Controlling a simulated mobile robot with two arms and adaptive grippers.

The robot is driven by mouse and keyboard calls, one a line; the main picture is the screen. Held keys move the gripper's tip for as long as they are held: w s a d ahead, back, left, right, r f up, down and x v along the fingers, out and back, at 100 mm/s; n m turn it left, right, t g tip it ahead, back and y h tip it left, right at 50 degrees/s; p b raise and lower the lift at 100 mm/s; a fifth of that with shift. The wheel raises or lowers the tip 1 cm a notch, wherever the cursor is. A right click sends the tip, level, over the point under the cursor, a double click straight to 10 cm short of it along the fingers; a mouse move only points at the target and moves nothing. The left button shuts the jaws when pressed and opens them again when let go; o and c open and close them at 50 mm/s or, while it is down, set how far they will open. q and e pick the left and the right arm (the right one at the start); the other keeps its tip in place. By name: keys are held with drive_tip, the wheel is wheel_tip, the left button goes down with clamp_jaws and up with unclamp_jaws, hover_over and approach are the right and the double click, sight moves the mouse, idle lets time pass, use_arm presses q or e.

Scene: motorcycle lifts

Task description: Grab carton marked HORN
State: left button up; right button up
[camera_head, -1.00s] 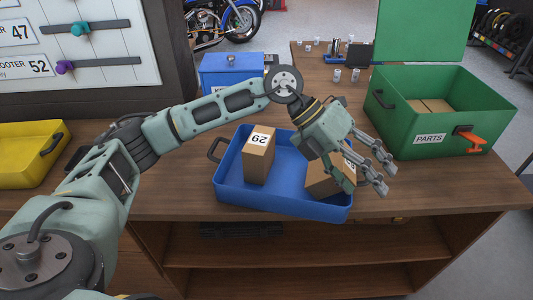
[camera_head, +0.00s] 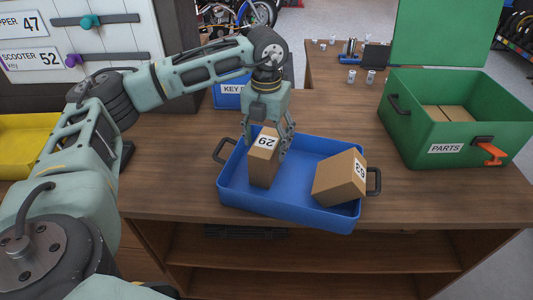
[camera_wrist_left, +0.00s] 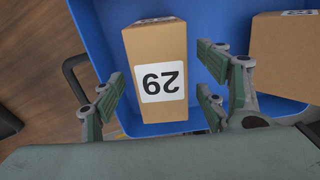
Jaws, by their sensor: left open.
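A brown carton with a white label reading 29 (camera_head: 262,172) stands upright in the left part of a blue tray (camera_head: 285,210). Its label also shows upside down in the left wrist view (camera_wrist_left: 158,75). A second carton (camera_head: 338,178) with a numbered label lies tilted at the tray's right side. I see no carton with the word HORN on it. My left gripper (camera_head: 267,142) points down over the 29 carton, open, with fingers at either side of its top. In the wrist view the fingers (camera_wrist_left: 160,100) stand apart from its sides. My right gripper is out of view.
A green PARTS box (camera_head: 455,138) with cartons inside stands open at the right. A blue key box (camera_head: 230,95) is behind my arm. A yellow bin (camera_head: 20,145) is at the left. Small cans (camera_head: 361,77) stand at the back. The bench between tray and green box is clear.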

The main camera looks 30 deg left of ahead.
use_arm(q)
drive_tip(key=shift+f, duration=0.9)
drive_tip(key=shift+c, duration=0.3)
drive_tip(key=c, duration=1.4)
